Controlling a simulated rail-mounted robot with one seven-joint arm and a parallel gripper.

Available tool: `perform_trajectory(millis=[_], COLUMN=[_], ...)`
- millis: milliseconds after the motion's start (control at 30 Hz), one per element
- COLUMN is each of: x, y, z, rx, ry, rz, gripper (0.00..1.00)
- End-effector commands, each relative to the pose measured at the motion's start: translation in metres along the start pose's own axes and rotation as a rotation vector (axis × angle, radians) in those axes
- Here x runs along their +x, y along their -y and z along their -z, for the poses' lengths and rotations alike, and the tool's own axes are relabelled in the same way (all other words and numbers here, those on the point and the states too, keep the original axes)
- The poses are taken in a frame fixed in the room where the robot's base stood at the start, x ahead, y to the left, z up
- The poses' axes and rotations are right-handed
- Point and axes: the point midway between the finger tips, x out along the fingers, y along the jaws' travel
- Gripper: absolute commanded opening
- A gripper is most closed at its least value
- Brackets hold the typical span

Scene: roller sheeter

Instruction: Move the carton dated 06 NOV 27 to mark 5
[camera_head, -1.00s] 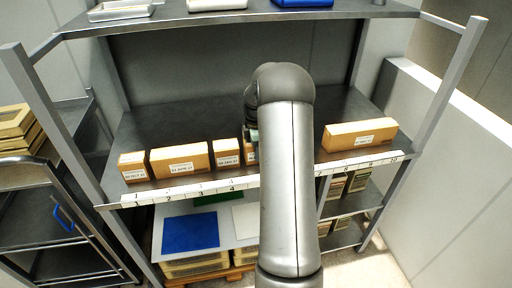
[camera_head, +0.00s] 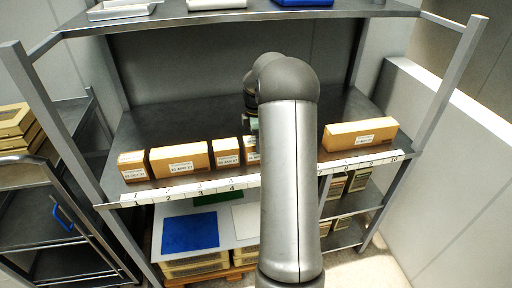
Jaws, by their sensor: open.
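Several brown cartons stand in a row along the front of the middle shelf (camera_head: 290,110). From the left they are a small carton (camera_head: 132,166), a wide carton (camera_head: 180,160), a narrow carton (camera_head: 227,152) and a carton (camera_head: 251,156) mostly hidden by my arm. A long carton (camera_head: 360,134) stands apart at the right. Each has a white date label, too small to read surely, so I cannot tell which says 06 NOV 27. My gripper (camera_head: 252,125) is open, over or behind the partly hidden carton; its fingers are largely hidden. Mark 5 is hidden behind my arm.
A white strip with numbers (camera_head: 215,188) runs along the shelf's front edge. An upper shelf (camera_head: 240,16) with trays hangs above. Shelf posts stand at both sides. The shelf behind the cartons is clear. A cart (camera_head: 45,165) stands at the left.

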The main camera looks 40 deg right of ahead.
Motion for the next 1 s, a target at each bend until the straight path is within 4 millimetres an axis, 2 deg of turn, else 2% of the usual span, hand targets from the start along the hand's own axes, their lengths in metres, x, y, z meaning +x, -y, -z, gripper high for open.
perform_trajectory(millis=[100, 300, 567, 667, 767, 833, 867, 900, 967, 1000], x=[-0.028, -0.062, -0.078, -0.084, -0.095, -0.105, -0.108, -0.111, -0.111, -0.109], y=[-0.001, -0.001, 0.0, 0.008, 0.036, 0.073, 0.092, 0.121, 0.167, 0.198], z=[0.0, 0.0, 0.001, 0.014, 0.052, 0.088, 0.104, 0.123, 0.147, 0.159], rx=[0.0, 0.0, 0.0, 0.023, 0.108, 0.211, 0.265, 0.343, 0.468, 0.55], ry=[0.001, 0.0, -0.001, 0.002, 0.012, 0.019, 0.021, 0.021, 0.018, 0.013], rz=[-0.005, -0.003, 0.0, -0.002, -0.007, -0.014, -0.019, -0.025, -0.033, -0.037], gripper=[0.76, 0.76, 0.76, 0.76, 0.76, 0.76, 0.76, 0.76, 0.76, 0.76])
